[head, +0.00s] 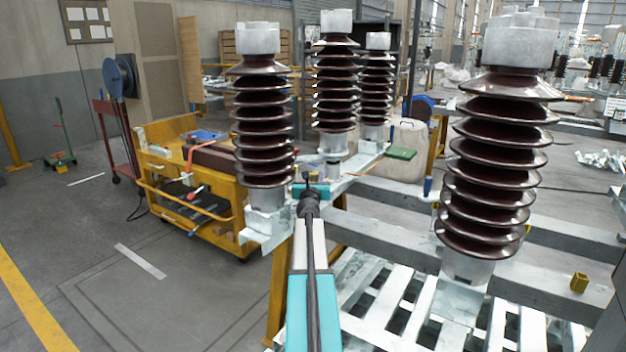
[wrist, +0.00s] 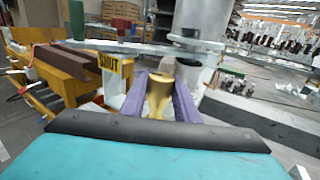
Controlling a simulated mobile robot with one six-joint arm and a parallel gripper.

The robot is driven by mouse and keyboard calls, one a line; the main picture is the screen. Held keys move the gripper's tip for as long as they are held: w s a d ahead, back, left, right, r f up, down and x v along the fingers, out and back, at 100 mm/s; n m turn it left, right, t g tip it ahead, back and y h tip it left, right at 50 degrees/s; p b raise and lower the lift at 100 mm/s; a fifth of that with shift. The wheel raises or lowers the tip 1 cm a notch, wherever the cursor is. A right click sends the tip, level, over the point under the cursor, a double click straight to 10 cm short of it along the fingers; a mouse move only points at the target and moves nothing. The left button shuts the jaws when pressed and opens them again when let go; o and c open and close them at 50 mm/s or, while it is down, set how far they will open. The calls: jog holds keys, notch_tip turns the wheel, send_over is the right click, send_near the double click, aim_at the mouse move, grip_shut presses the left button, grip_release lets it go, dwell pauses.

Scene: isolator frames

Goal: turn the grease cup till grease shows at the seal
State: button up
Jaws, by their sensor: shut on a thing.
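The cup stands in front of a pale metal post, below a grey lever and disc (wrist: 196,41). In the head view my gripper (head: 310,178) is at the foot of the insulators, small and partly covered by my arm; the cup cannot be made out there. I cannot make out the seal or any grease in either view.
Brown ribbed insulators (head: 497,165) stand on a grey steel frame (head: 375,240) around my arm. A yellow SHUT label (wrist: 110,69) is close left of the cup. A yellow cart (head: 225,222) stands to the left. The floor at far left is mostly clear.

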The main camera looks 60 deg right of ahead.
aim_at(314, 173)
jog(key=o, duration=1)
jog(key=shift+o, duration=0.2)
jog(key=shift+r, duration=0.1)
notch_tip(314, 173, up, 3)
jog(key=p, duration=0.3)
jog(key=shift+r, duration=0.2)
jog(key=s+d+r+p+v, duration=0.1)
jog(key=p+v, duration=0.1)
jog(key=v, duration=1.4)
jog(key=shift+s, duration=0.3)
jog(key=shift+r, duration=0.15)
